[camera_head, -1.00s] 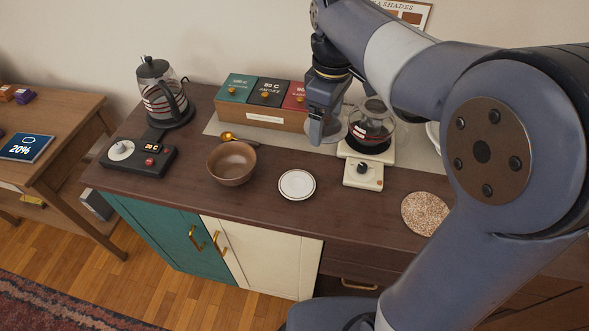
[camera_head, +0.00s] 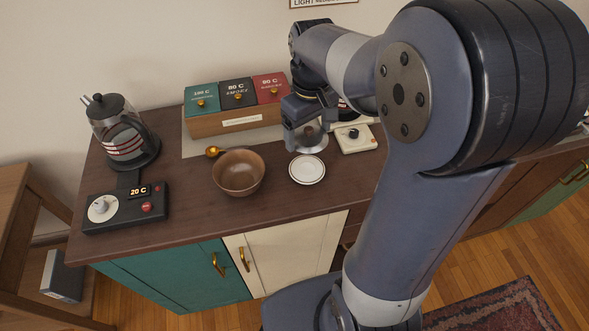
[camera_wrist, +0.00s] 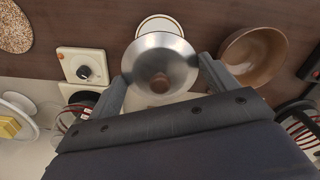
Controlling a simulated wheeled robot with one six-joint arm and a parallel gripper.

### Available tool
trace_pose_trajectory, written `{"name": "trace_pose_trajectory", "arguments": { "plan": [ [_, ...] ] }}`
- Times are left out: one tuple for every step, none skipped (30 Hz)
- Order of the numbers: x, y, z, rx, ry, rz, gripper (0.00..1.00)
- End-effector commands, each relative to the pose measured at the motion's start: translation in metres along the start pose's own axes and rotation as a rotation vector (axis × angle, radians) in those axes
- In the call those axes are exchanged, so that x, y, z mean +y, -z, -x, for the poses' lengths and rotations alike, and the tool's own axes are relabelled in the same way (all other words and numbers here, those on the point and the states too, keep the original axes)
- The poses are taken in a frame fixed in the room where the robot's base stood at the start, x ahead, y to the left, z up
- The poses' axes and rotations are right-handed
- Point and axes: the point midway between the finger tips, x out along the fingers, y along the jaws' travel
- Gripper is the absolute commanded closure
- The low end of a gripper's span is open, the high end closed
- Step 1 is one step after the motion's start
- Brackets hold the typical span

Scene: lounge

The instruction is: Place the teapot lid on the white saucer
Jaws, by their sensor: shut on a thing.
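My gripper (camera_wrist: 165,85) is shut on the teapot lid (camera_wrist: 150,55), a shiny silver disc with a brown knob. In the wrist view one finger is on each side of it. In the head view the lid (camera_head: 312,145) hangs from my gripper (camera_head: 303,132), just behind the white saucer. The white saucer (camera_head: 307,170) is round, empty and flat on the dark counter. In the wrist view the lid covers much of the saucer (camera_wrist: 160,20), and only its far rim shows. The height of the lid above the counter is hard to tell.
A box of tea tins (camera_head: 237,119) is at the back. A cream scale (camera_head: 356,139) stands to the right. A kettle (camera_head: 124,138) is far left. The counter front is clear.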

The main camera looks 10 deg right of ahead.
Motion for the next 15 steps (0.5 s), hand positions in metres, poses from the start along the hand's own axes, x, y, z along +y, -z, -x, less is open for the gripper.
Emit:
{"name": "trace_pose_trajectory", "arguments": {
  "plan": [
    [0.0, -0.002, -0.008, -0.006, 0.002, -0.005, 0.42],
    [0.001, -0.002, -0.013, -0.006, 0.002, -0.007, 0.42],
    [0.0, -0.002, -0.021, -0.007, 0.003, -0.007, 0.42],
    [0.0, -0.002, -0.027, -0.007, 0.003, -0.007, 0.42],
    [0.0, -0.002, -0.033, -0.008, 0.003, -0.007, 0.42],
    [0.0, -0.002, -0.04, -0.007, 0.003, -0.006, 0.42],
    [0.0, -0.002, -0.045, -0.006, 0.003, -0.006, 0.42],
    [0.0, -0.002, -0.05, -0.007, 0.003, -0.006, 0.42],
    [0.0, -0.002, -0.054, -0.005, 0.002, -0.006, 0.42],
    [0.0, -0.001, -0.057, -0.004, 0.002, -0.005, 0.42],
    [0.0, -0.001, -0.059, -0.004, 0.002, -0.005, 0.42],
    [0.0, -0.001, -0.062, -0.003, 0.001, -0.005, 0.42],
    [0.0, -0.002, -0.065, -0.004, 0.002, -0.005, 0.42],
    [0.0, -0.002, -0.069, -0.006, 0.003, -0.005, 0.42],
    [0.0, -0.002, -0.075, -0.005, 0.002, -0.005, 0.42]
  ]
}}
